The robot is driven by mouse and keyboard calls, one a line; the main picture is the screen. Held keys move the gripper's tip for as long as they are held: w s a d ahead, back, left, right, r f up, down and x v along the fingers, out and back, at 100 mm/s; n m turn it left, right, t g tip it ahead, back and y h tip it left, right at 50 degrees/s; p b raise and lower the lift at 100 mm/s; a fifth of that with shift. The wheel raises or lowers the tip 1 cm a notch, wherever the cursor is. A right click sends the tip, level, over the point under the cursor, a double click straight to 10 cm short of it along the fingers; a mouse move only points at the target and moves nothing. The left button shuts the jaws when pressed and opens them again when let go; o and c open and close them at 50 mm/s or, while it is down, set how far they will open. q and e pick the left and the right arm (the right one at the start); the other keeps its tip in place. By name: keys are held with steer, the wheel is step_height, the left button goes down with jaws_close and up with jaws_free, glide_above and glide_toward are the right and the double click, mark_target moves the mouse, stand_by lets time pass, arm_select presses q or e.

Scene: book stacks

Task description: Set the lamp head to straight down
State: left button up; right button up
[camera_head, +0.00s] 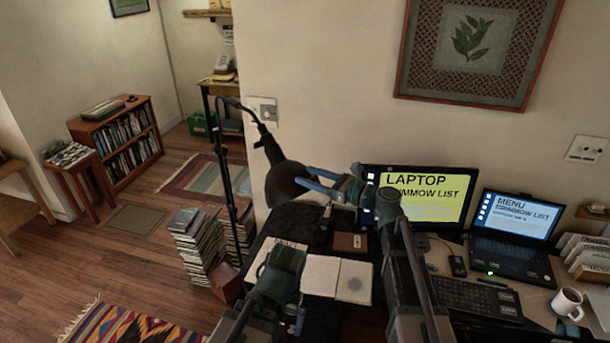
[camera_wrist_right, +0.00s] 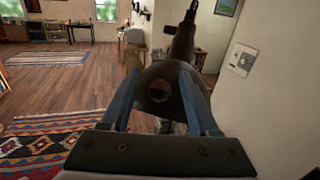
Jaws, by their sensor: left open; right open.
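The lamp is a dark stand with a thin upright pole (camera_head: 225,165) and a jointed arm. In the right wrist view, the lamp head (camera_wrist_right: 165,88) sits between the two spread fingers of this gripper (camera_wrist_right: 162,105); contact cannot be told. My left gripper (camera_head: 294,318) is low over the desk's front, apart from the lamp, its fingers mostly hidden.
An open notebook (camera_head: 337,278) lies on the desk below the lamp. A yellow-screened monitor (camera_head: 425,195), a laptop (camera_head: 512,225) and a white mug (camera_head: 567,303) stand to the right. Book stacks (camera_head: 200,245) stand on the floor left of the pole. The wall is close behind.

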steer(key=shift+x, duration=1)
jaws_close()
stand_by(0.8)
